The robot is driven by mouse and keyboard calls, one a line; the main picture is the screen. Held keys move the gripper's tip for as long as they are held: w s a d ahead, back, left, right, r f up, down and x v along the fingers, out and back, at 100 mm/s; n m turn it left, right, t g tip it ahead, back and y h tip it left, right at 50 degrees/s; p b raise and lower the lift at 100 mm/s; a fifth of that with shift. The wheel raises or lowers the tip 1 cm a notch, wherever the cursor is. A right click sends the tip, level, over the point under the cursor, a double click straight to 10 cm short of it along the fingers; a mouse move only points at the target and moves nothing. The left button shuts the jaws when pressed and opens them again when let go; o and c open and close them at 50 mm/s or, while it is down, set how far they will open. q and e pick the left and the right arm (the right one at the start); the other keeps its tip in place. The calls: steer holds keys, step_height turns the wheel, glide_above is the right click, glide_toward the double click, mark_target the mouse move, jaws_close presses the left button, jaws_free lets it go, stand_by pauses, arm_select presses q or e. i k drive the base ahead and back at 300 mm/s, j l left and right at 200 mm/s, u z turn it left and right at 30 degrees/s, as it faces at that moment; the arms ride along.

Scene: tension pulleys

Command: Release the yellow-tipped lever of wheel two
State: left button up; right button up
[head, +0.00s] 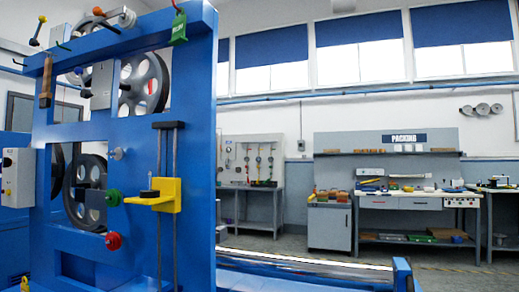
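A blue pulley frame (204,130) stands at the left. An upper grey spoked wheel (158,70) and a lower one (76,212) show through its openings. I cannot tell which is wheel two. A lever with a yellow tip (42,19) sticks up at the upper left, its dark end lower. Neither of my grippers is in view.
A yellow bracket (168,195) rides on two upright rods on the frame. A green knob (113,197) and a red knob (113,241) stick out beside it. A grey control box (17,178) is at far left. Workbenches stand along the back wall, with floor before them.

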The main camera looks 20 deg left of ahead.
mark_target(34, 42)
steer(key=u, duration=1.9)
steer(key=i+j, duration=0.35)
steer(key=i+j+z, duration=0.15)
steer(key=i+j, duration=0.55)
steer(key=j, duration=0.2)
steer(key=i+j+z, duration=0.1)
steer(key=i+j, duration=0.25)
steer(key=i+j+z, duration=0.1)
steer(key=i+j, duration=0.2)
steer(key=j, duration=0.25)
steer(key=i+j, duration=0.35)
steer(key=j, duration=0.15)
